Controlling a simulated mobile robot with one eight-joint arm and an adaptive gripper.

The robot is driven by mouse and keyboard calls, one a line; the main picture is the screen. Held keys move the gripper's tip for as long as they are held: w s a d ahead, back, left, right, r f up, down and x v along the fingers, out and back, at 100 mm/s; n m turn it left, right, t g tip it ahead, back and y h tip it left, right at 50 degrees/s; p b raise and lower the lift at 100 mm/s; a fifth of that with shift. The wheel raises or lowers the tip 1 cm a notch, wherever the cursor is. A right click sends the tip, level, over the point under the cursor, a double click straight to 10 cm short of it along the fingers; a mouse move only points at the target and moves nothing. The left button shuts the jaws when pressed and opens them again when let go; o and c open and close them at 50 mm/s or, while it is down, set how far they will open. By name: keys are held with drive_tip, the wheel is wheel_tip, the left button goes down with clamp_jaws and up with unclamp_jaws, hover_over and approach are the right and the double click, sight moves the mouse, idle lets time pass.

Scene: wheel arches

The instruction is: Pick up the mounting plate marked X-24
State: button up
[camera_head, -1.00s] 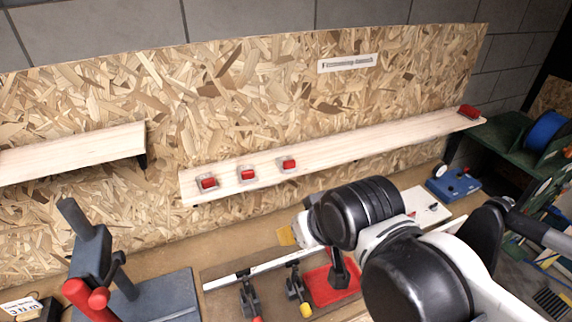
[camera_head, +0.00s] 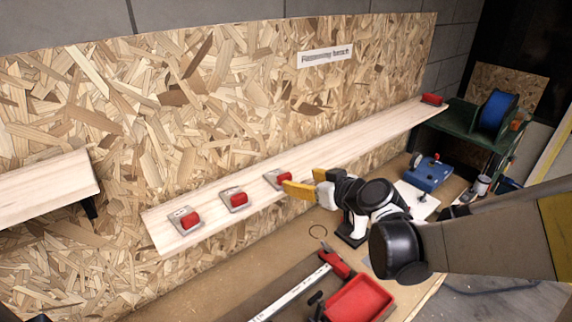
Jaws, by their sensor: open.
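Three small grey metal plates with red blocks on them rest in a row on a pale wooden shelf: the left plate (camera_head: 184,220), the middle plate (camera_head: 234,199) and the right plate (camera_head: 277,178). Their markings are too small to read, so I cannot tell which is X-24. My gripper (camera_head: 301,180) has yellow fingers and is open and empty. It is at the shelf's front edge, close to the right plate. One fingertip overlaps that plate's right side in the picture; I cannot tell whether they touch.
The wooden shelf (camera_head: 345,142) runs along a chipboard wall, with another red piece (camera_head: 432,99) at its far right end.

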sight(286, 177)
drive_tip(key=x, duration=0.4)
drive_tip(key=shift+w, duration=0.1)
drive_tip(key=shift+w+a+f, duration=0.3)
drive_tip(key=shift+w+a, duration=0.05)
drive_tip(key=shift+w, duration=0.05)
drive_tip(key=x, duration=0.4)
drive_tip(key=shift+w+a+f, duration=0.1)
drive_tip(key=shift+a+f, duration=0.05)
drive_tip(key=c, duration=1.4)
